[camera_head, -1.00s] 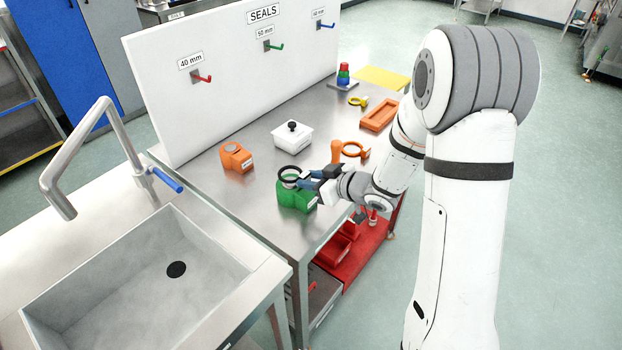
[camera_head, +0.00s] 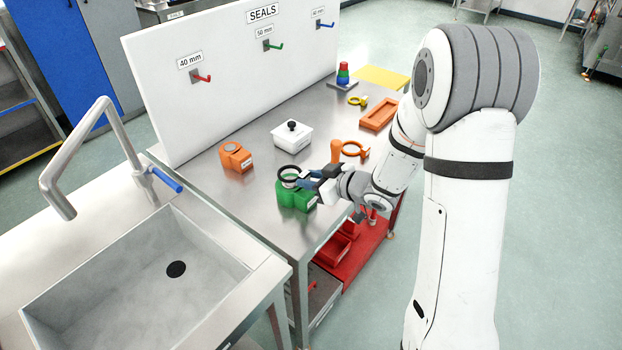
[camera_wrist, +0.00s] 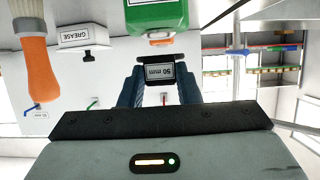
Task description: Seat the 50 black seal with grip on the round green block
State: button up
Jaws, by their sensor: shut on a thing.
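The green block (camera_head: 296,197) stands near the front edge of the steel table, with a grey round top. A black ring, the seal (camera_head: 281,172), is over that top. I cannot tell whether it touches or surrounds it. My gripper (camera_head: 312,184) is to the right of the block and shut on the seal's grip. In the wrist view, which is upside down, the black grip (camera_wrist: 160,68) with a "50 mm" label is between my fingers (camera_wrist: 160,88), and the green block (camera_wrist: 163,15) is beyond it. The ring itself is hard to make out there.
An orange block (camera_head: 236,157) and a white box with a black knob (camera_head: 292,136) stand behind. An orange ring tool (camera_head: 353,149) and an orange handle (camera_head: 337,150) are close to my gripper. A white board with hooks (camera_head: 220,100) borders the table. Bare table lies left of the green block.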

jog(key=shift+f+b, duration=1.1)
jog(key=shift+f, duration=0.3)
dwell(3.8)
jog(key=o, duration=1)
jog(key=shift+p+v, duration=1.35)
jog(key=shift+v, duration=2.15)
